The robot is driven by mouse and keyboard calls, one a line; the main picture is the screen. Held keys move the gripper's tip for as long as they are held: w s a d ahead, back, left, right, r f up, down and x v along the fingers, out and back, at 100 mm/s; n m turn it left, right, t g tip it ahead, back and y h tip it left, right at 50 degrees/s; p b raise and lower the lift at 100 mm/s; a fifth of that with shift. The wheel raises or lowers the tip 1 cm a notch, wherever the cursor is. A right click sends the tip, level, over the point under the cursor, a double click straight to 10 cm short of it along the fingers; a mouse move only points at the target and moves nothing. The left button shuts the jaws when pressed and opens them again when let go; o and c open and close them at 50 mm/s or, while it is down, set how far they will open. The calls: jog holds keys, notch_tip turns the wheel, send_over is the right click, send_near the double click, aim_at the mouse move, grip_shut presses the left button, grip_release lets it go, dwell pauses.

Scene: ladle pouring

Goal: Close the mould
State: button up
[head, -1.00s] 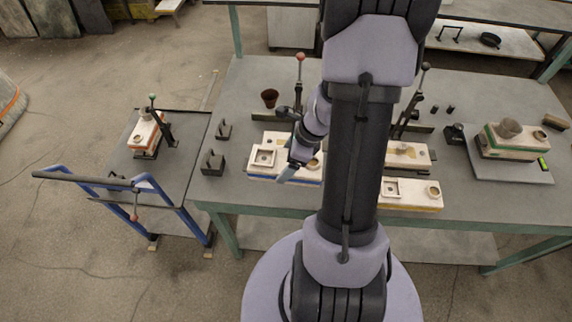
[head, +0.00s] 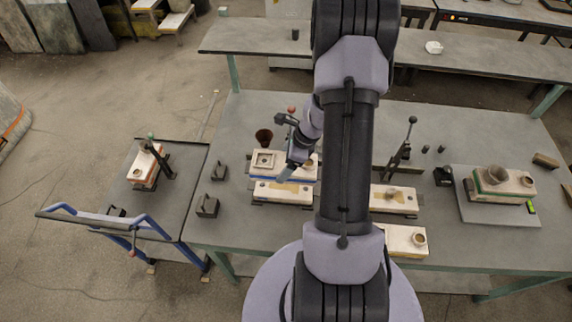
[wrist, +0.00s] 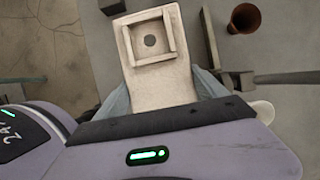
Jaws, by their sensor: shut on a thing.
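My gripper (head: 284,174) is shut on a cream mould half with a blue lower edge (head: 262,172). In the wrist view this held half (wrist: 165,85) lies between the jaws, its raised square basin with a dark hole on top. The held half looks level. In the head view another cream mould half (head: 265,192), with a brown patch, sits on the table just in front of it in the picture. The held half appears raised above the table; the exact gap is hidden.
The table (head: 236,225) also bears a brown funnel-like cup (head: 264,137), dark blocks (head: 208,205) at left and a lever press (head: 404,148). A cart (head: 118,205) stands left.

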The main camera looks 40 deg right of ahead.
jog(key=shift+w+f, duration=0.1)
jog(key=shift+a+f+b, duration=0.25)
jog(key=shift+f+b, duration=0.25)
jog(key=shift+b, duration=0.15)
notch_tip(320, 180, down, 6)
jog(key=b, duration=0.5)
jog(key=shift+d+f, duration=0.1)
jog(key=shift+f, duration=0.15)
jog(key=shift+f+b, duration=0.55)
jog(key=shift+b, duration=0.2)
jog(key=o, duration=2)
jog(key=shift+s, duration=0.2)
jog(key=p+v, duration=0.5)
jog(key=v, duration=1.2)
jog(key=shift+r, duration=0.3)
jog(key=shift+w, duration=0.15)
